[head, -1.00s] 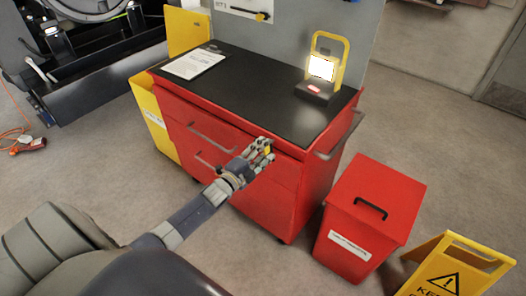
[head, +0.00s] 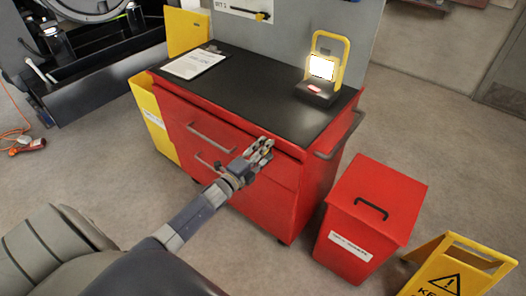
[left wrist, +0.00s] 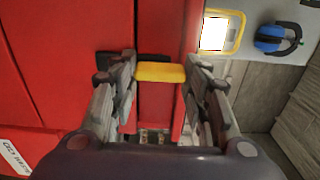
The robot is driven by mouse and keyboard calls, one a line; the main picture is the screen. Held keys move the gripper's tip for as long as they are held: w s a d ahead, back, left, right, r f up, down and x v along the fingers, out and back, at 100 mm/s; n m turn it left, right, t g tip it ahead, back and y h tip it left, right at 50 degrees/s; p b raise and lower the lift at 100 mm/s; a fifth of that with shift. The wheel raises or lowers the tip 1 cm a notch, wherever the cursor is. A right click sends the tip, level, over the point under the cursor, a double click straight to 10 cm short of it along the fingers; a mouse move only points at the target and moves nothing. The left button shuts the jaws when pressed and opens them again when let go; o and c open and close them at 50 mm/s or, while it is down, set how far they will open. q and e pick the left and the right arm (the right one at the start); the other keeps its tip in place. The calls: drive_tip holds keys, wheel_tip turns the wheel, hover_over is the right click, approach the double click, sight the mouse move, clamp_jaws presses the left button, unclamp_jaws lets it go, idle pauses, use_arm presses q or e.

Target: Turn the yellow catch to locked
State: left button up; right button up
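The yellow catch (left wrist: 160,72) is a short bar on the red front of the tool cabinet, near its upper right part. In the left wrist view it lies crosswise between the two fingers of my left gripper (left wrist: 160,78), with a finger against each end. In the head view my left gripper (head: 263,150) reaches the cabinet front just below the black top, and its fingers mostly hide the catch. My right gripper is not in view.
The red cabinet (head: 269,203) has a black top with a lit work lamp (head: 322,70) and a clipboard (head: 194,64). A red bin (head: 375,205) and a yellow warning sign (head: 455,272) stand to the right. Grey floor is free in front of the cabinet.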

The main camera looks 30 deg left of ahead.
use_arm(q)
drive_tip(key=o, duration=0.4)
drive_tip(key=shift+o, duration=0.2)
drive_tip(key=s, duration=1.2)
drive_tip(key=shift+a, duration=0.4)
drive_tip(key=s+d+f+n+g+y, duration=0.15)
drive_tip(key=s+f+n+g, duration=0.35)
drive_tip(key=f, duration=0.9)
drive_tip(key=s+d+f+n+g+y, duration=0.15)
drive_tip(key=s+f+n, duration=0.4)
drive_tip(key=f, duration=0.75)
drive_tip(key=s+d+f+n+g, duration=0.2)
drive_tip(key=s+f, duration=0.4)
drive_tip(key=s, duration=0.4)
drive_tip(key=s+d+f+n+g+h, duration=0.1)
drive_tip(key=s+d+f+g, duration=0.4)
drive_tip(key=s, duration=0.5)
drive_tip(key=s+d+f+n+g, duration=0.3)
drive_tip(key=s+f, duration=0.4)
drive_tip(key=s, duration=0.3)
drive_tip(key=shift+s+d+h, duration=0.25)
drive_tip(key=shift+d+h, duration=0.15)
drive_tip(key=shift+d, duration=0.35)
